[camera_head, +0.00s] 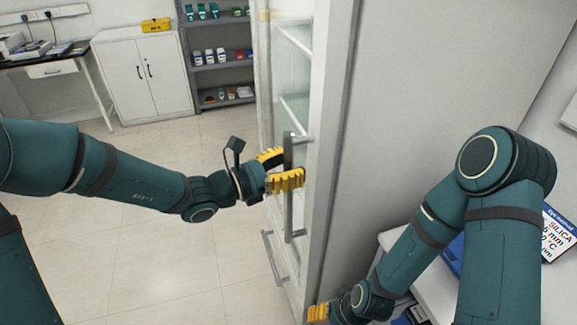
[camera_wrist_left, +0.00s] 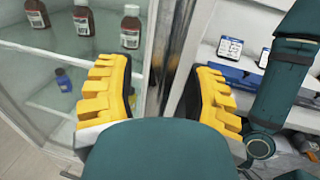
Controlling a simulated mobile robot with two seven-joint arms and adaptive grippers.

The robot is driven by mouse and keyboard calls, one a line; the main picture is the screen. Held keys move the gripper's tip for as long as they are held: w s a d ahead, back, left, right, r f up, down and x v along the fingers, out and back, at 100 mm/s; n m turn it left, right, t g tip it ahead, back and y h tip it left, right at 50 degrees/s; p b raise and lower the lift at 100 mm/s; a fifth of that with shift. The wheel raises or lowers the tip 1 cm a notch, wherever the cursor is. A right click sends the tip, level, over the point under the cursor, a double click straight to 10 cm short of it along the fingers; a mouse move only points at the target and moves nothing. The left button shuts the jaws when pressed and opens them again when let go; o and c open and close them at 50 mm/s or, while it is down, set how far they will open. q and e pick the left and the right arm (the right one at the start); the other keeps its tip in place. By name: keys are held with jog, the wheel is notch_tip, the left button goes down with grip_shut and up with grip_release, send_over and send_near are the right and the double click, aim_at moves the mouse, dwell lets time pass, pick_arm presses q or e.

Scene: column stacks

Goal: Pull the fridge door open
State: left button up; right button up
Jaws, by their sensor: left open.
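The fridge (camera_head: 425,100) stands in the middle of the head view, its plain side facing me. Its glass-fronted door (camera_head: 322,100) appears closed against the body. A vertical metal bar handle (camera_head: 288,215) runs along the door front. My left gripper (camera_head: 284,170) is open at the handle, with yellow fingers on either side of it. In the left wrist view the handle (camera_wrist_left: 178,50) stands between the spread fingers (camera_wrist_left: 160,95), with gaps visible. My right gripper (camera_head: 318,313) is low by the fridge's bottom side, mostly cut off by the frame edge; its opening cannot be made out.
Brown bottles (camera_wrist_left: 84,18) stand on shelves behind the glass. A lower handle (camera_head: 270,258) sits below the door. A white table (camera_head: 400,240) with boxes is at right. A white cabinet (camera_head: 142,75) and grey shelves (camera_head: 220,75) stand behind. The tiled floor (camera_head: 180,250) at left is clear.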

pick_arm(q)
grip_shut()
jog(key=shift+a, duration=0.1)
